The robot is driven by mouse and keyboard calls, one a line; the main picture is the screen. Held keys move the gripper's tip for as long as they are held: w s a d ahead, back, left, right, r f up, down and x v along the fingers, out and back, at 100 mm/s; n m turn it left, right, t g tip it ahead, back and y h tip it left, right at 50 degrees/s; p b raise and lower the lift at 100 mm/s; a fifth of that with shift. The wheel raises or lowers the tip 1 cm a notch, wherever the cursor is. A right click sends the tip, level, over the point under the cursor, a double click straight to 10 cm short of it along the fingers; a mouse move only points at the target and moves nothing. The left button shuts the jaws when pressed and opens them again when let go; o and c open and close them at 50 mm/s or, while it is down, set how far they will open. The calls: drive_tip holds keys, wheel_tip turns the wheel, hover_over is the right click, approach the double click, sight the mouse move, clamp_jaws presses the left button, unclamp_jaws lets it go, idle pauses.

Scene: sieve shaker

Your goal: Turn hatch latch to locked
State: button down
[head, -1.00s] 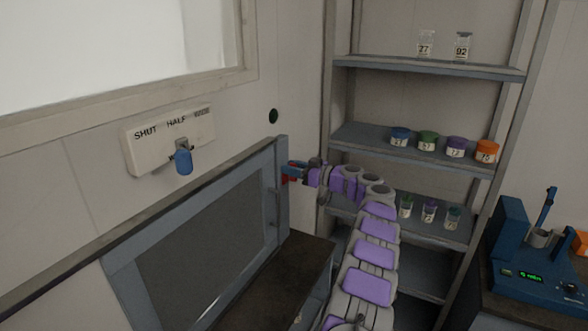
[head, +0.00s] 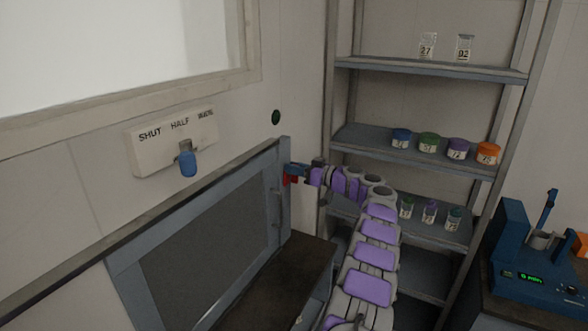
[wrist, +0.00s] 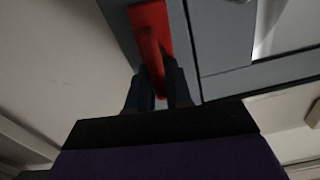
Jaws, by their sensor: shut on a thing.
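The hatch (head: 208,232) is a blue-grey framed door with a dark panel, in the lower left middle of the head view. Its red latch (head: 287,180) sits at the right side of the frame, mostly hidden by my gripper in that view. In the wrist view the red latch (wrist: 153,45) runs down from the grey frame to between my fingers. My gripper (head: 293,174) is at the latch, and the wrist view shows its two dark fingers (wrist: 158,92) closed on the latch's lower end. I cannot read the latch's marked position.
A lever with a blue knob (head: 187,163) is on a white plate marked SHUT and HALF above the hatch. A shelf rack (head: 430,70) with several jars stands right of my arm. A blue machine (head: 525,270) is at far right. A dark ledge (head: 283,275) lies below the hatch.

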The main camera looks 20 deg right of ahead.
drive_tip(key=shift+w+d+f+m+p, duration=0.15)
drive_tip(key=shift+d+f+m+p, duration=0.25)
drive_tip(key=shift+m+p, duration=1.65)
drive_tip(key=shift+w+d+f+m+p, duration=0.15)
drive_tip(key=shift+f+m+p, duration=0.45)
drive_tip(key=shift+m, duration=2.8)
drive_tip(key=shift+w+d+f+m+p, duration=0.15)
drive_tip(key=shift+d+f+m+p, duration=0.25)
drive_tip(key=shift+m+p, duration=1.7)
drive_tip(key=shift+a+f+m+b, duration=0.1)
drive_tip(key=shift+m+b, duration=0.55)
drive_tip(key=shift+m, duration=0.1)
drive_tip(key=c, duration=1.4)
unclamp_jaws()
drive_tip(key=shift+o, duration=1.2)
drive_tip(key=shift+r, duration=0.2)
drive_tip(key=shift+r, duration=0.1)
